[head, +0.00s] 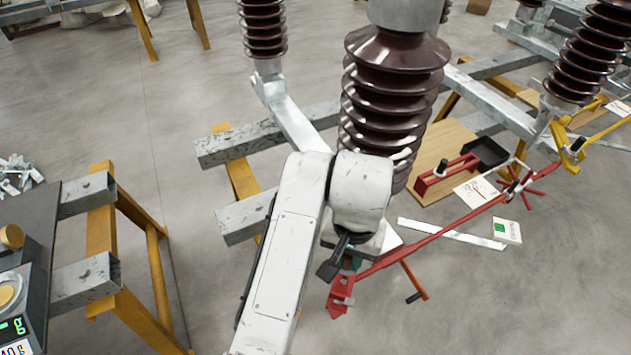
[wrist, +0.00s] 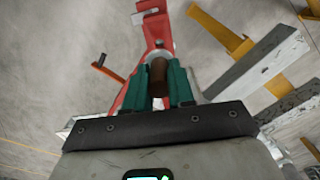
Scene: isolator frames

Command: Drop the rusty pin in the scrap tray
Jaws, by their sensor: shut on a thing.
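The rusty pin (wrist: 158,76), a short brown cylinder, is between the two green fingertips of my gripper (wrist: 159,86) in the wrist view. The fingers are shut on it. A red steel bracket (wrist: 142,88) lies right behind the pin. I cannot tell whether the pin still sits in it. In the head view my gripper (head: 351,264) is mostly hidden by my white wrist, at the near end of the red bar (head: 430,238). The pin is hidden there. A black open tray (head: 486,151) at the right may be the scrap tray; no label shows.
Brown ribbed insulators (head: 395,95) stand close behind my wrist. Grey steel beams (head: 265,140) on yellow trestles cross the middle. A red crank handle (head: 415,281) sticks out beside the bar. A dark bench (head: 45,225) with scales is at the left. Floor at lower right is clear.

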